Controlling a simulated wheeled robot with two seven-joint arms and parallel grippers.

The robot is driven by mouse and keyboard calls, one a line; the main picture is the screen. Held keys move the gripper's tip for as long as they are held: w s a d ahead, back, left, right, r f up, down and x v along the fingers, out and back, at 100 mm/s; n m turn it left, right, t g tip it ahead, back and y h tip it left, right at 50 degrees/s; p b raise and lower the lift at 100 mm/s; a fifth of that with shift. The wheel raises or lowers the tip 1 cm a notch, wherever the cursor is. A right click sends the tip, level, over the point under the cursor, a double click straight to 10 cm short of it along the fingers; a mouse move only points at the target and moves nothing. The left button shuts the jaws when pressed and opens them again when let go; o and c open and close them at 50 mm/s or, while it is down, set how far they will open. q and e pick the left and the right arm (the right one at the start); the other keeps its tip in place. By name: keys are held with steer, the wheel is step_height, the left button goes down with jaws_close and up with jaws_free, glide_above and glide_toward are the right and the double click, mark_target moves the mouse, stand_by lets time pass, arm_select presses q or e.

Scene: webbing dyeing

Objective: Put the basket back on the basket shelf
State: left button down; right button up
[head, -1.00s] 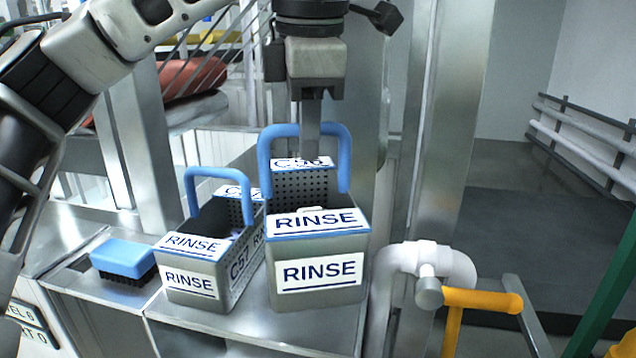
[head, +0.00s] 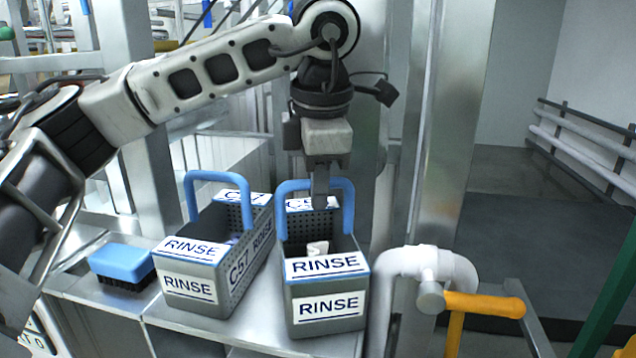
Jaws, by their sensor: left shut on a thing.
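A grey perforated basket (head: 295,317) with a blue handle and RINSE labels is at the middle of the head view, over or on a metal shelf (head: 190,334). A small white thing shows inside it. My left gripper (head: 320,192) comes down from above and is shut on the blue handle at its top. The basket is upright. I cannot tell whether its bottom touches the shelf. A second RINSE basket (head: 208,262), with its blue handle up, stands on the shelf just left of it. My right gripper is not in view.
A blue brush (head: 122,260) lies at the left end of the shelf. A white pipe (head: 395,268) with an orange-handled valve (head: 484,304) stands close on the right. A metal post (head: 432,150) rises behind it. Dark floor lies open at the right.

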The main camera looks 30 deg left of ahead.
arm_select(q)
steer(key=shift+f, duration=0.2)
steer(key=c, duration=1.4)
jaws_free()
steer(key=shift+c, duration=0.2)
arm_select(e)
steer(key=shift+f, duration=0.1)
arm_select(q)
steer(key=shift+r, duration=0.25)
step_height(320, 180, up, 12)
steer(key=s+d+p, duration=0.1)
steer(key=s+p, duration=0.1)
steer(key=shift+d+f, duration=0.15)
steer(key=shift+d, duration=0.1)
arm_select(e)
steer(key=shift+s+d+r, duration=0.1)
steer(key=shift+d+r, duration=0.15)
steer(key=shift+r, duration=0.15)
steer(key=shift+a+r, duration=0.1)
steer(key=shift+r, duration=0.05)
